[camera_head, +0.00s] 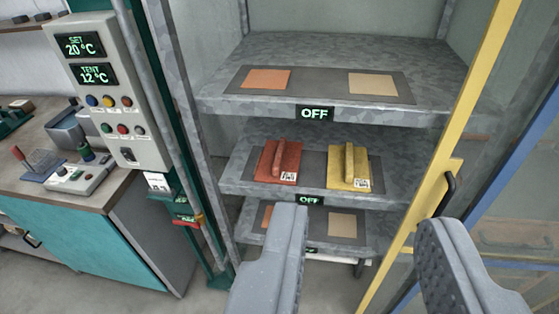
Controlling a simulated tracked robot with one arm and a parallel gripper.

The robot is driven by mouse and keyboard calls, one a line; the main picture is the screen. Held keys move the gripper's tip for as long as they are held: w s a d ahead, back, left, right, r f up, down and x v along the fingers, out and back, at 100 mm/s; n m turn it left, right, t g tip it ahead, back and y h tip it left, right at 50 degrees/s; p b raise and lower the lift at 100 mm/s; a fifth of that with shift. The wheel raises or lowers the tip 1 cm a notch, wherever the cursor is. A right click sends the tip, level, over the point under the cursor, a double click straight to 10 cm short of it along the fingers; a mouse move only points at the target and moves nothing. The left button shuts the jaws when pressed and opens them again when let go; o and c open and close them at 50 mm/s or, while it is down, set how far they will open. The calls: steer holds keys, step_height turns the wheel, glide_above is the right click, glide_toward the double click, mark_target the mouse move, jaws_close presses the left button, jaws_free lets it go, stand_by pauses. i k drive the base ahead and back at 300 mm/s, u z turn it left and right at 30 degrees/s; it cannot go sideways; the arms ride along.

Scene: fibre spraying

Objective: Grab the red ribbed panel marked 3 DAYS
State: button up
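A red ribbed panel (278,161) with a raised bar along its middle lies on the left of the middle shelf of an open cabinet. A small white label sits at its front right corner, but its text is too small to read. A yellow ribbed panel (349,168) of the same form lies to its right, also with a white label. My gripper (366,225) is open and empty, in front of and below the panels. Its two grey fingers stand wide apart, and it touches neither panel.
The upper shelf (320,50) holds only flat orange and tan squares, and the lower shelf has similar squares. A yellow door frame (440,160) with a dark handle stands open at right. A control box (108,85) reading SET 20 °C and a teal workbench (85,240) are at left.

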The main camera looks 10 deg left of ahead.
mark_target(280, 162)
steer(key=z, duration=2.3)
steer(key=k, duration=0.95)
steer(key=u, duration=1.8)
steer(key=i, duration=1)
steer(key=z, duration=0.05)
